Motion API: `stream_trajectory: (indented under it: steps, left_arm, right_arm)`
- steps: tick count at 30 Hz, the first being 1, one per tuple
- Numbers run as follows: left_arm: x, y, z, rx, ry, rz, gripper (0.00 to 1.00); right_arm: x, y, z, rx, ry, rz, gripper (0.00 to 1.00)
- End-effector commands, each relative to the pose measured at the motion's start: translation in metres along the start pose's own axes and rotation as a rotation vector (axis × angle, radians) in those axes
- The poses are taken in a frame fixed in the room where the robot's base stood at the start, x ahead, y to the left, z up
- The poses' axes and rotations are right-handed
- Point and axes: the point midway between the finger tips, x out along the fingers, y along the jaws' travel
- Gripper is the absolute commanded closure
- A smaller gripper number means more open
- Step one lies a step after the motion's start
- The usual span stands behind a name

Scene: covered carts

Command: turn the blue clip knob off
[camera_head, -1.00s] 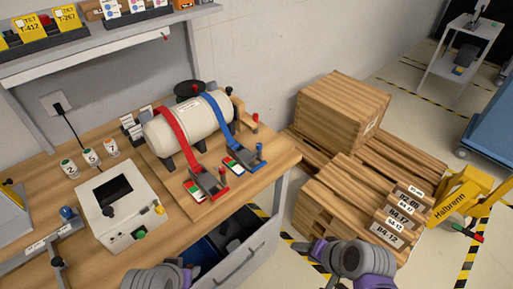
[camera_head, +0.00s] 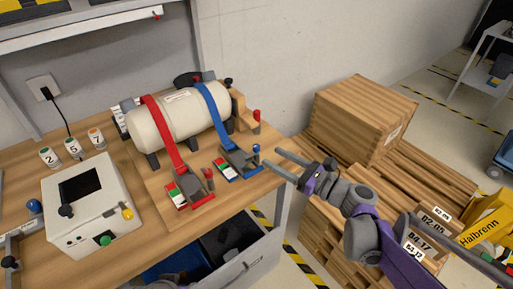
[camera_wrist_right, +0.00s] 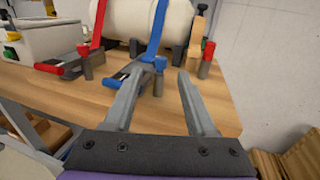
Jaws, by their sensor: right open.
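The blue clip (camera_head: 238,164) sits on the wooden workbench at the end of the blue strap (camera_head: 216,112). In the right wrist view the blue knob (camera_wrist_right: 160,65) stands between the two finger lines, beyond the tips. My right gripper (camera_head: 276,159) is open and empty, just right of the blue clip and apart from it in the head view. It also shows in the wrist view (camera_wrist_right: 143,82).
A red clip (camera_head: 188,190) with a red knob stands left of the blue one. Both straps cross a white tank (camera_head: 175,120). A red-topped post (camera_head: 257,115) stands behind. A control box (camera_head: 82,205) is left; wooden crates (camera_head: 362,118) are right.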

Motion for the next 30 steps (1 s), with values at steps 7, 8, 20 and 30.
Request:
stream_trajectory:
  steps: [7, 8, 20, 30]
  left_arm:
    - [0.002, 0.000, 0.001, 0.000, -0.001, 0.000, 0.50]
    - [0.002, 0.000, 0.001, 0.000, -0.001, 0.000, 0.50]
    - [0.003, 0.000, 0.001, 0.000, -0.001, 0.000, 0.50]
    - [0.003, 0.000, 0.001, 0.000, -0.001, 0.000, 0.50]
  right_arm:
    - [0.048, 0.001, -0.001, -0.001, 0.001, 0.003, 0.44]
    - [0.052, 0.001, -0.001, -0.001, 0.001, 0.003, 0.44]
    - [0.072, 0.000, 0.000, -0.003, 0.002, 0.000, 0.44]
    - [0.072, 0.000, 0.000, -0.003, 0.002, 0.000, 0.83]
